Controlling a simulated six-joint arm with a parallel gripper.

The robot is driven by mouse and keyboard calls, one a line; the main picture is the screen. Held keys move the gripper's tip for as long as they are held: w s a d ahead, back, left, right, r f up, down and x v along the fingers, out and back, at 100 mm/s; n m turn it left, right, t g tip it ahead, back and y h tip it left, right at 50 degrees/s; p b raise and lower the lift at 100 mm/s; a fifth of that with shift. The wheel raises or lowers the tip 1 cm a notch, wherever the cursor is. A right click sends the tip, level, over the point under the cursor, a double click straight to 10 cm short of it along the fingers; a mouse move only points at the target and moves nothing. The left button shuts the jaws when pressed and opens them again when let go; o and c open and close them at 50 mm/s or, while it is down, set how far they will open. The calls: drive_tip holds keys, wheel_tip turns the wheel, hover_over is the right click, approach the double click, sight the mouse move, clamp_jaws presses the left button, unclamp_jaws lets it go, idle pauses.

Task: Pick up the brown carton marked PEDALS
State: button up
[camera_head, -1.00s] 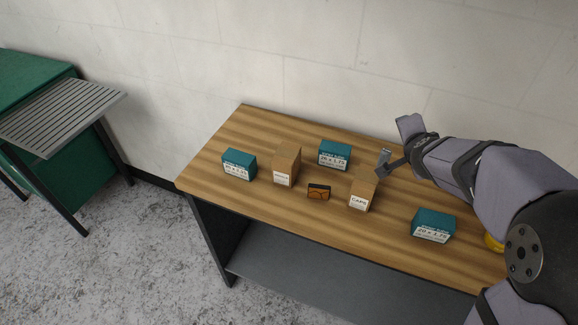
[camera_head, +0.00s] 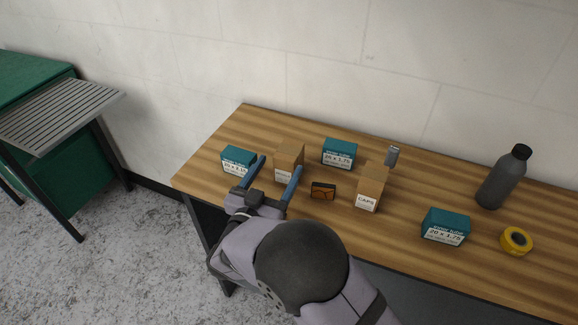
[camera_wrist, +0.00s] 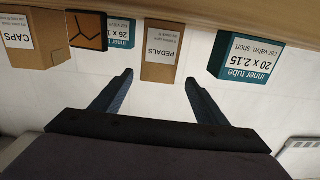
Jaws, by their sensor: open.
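The brown carton marked PEDALS (camera_head: 289,158) stands upright on the wooden table, left of the middle. In the wrist view the PEDALS carton (camera_wrist: 161,52) appears upside down, its label readable, between and beyond the two fingertips. My gripper (camera_head: 277,165) is open and empty at the table's front edge, its blue fingers pointing toward the carton. In the head view the right finger overlaps the carton's right side; I cannot tell whether it touches. In the wrist view my gripper (camera_wrist: 162,78) has its fingers apart, with clear space to the carton.
Teal inner tube boxes stand left (camera_head: 238,160), behind (camera_head: 339,153) and right (camera_head: 446,227). An orange-black box (camera_head: 323,190) and the CAPS carton (camera_head: 369,187) are to the right.

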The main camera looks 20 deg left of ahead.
sight(289, 153)
drive_tip(key=shift+w+p, duration=0.65)
drive_tip(key=shift+w, duration=0.75)
drive_tip(key=shift+w+f+p, duration=0.15)
drive_tip(key=shift+w+p, duration=0.7)
drive_tip(key=shift+w, duration=1.4)
drive_tip(key=c, duration=1.3)
